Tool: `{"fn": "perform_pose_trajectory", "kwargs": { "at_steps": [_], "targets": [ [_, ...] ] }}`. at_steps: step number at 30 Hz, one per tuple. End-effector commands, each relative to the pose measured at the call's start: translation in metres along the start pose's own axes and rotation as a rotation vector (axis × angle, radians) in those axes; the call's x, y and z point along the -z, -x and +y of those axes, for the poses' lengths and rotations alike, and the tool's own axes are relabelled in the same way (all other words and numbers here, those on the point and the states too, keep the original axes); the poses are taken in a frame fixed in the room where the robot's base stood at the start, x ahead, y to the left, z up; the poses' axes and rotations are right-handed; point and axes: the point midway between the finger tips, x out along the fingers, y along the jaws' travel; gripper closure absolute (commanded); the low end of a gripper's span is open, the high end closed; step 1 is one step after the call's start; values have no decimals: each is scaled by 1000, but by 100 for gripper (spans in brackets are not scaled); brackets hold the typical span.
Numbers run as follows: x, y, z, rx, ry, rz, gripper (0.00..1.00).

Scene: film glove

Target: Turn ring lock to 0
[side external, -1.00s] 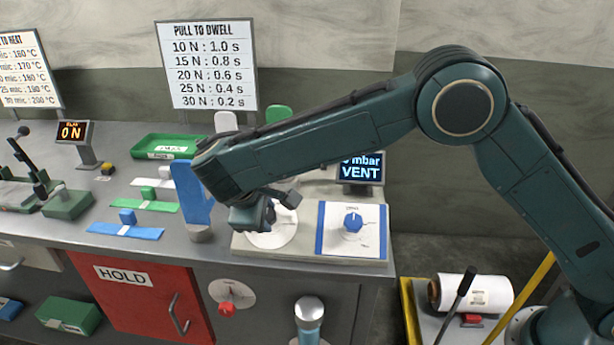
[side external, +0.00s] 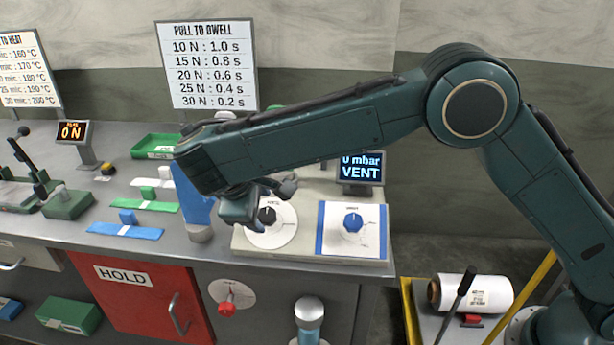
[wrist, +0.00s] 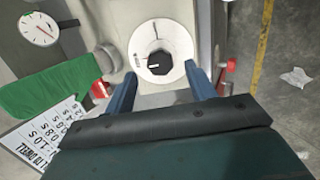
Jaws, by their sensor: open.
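A black knob (side external: 267,215) sits on a white round dial (side external: 272,236) on the light panel at the front of the bench. I cannot read which control is the ring lock. In the wrist view the black knob (wrist: 159,64) shows a white pointer mark, pointing left, on the white dial (wrist: 178,38). My gripper (side external: 264,200) is open over this dial. In the wrist view its two blue fingers (wrist: 161,90) are apart, with the knob lying between and beyond them. I see no contact with the knob.
A blue knob (side external: 353,222) stands on a blue-framed plate to the right. A screen (side external: 360,170) behind reads 0 mbar VENT. A blue upright piece (side external: 192,205) stands close left of my gripper. A red knob (side external: 227,308) is on the cabinet front below.

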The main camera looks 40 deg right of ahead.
Motion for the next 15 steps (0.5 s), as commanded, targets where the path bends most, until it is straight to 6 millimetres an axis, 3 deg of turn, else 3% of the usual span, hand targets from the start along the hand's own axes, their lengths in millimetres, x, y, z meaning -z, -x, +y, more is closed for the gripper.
{"fn": "perform_pose_trajectory", "kwargs": {
  "at_steps": [6, 15],
  "targets": [
    [1, 24, 0, 0, -1, 2, 45],
    [0, 39, 0, 1, 0, 0, 45]
  ]
}}
